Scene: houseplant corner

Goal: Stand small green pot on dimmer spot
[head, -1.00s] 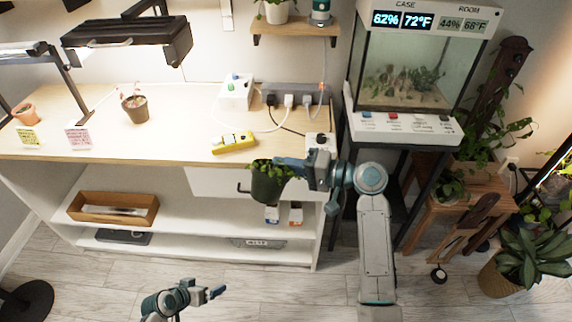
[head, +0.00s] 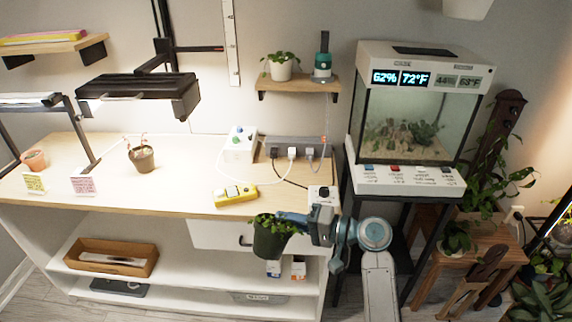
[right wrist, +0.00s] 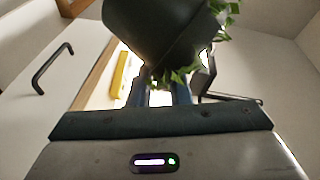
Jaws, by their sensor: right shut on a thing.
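The small green pot (head: 268,242) with a leafy plant is held by my right gripper (head: 288,220), in front of the worktop's front edge and below its level. It looks roughly upright. In the right wrist view the dark pot (right wrist: 160,35) fills the top middle between my fingers (right wrist: 160,92). Two lamps hang over the worktop: a left lamp (head: 28,99) and a larger one (head: 140,88). A yellow card (head: 35,183) and a pink card (head: 83,186) stand below them, too small to read. I cannot tell which spot is dimmer. My left gripper is out of view.
A terracotta pot (head: 35,159) and a brown pot with a seedling (head: 142,158) stand on the worktop (head: 150,195). A yellow meter (head: 235,194), white box (head: 240,144) and power strip (head: 292,148) with cables occupy its right part. The terrarium (head: 410,120) stands right.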

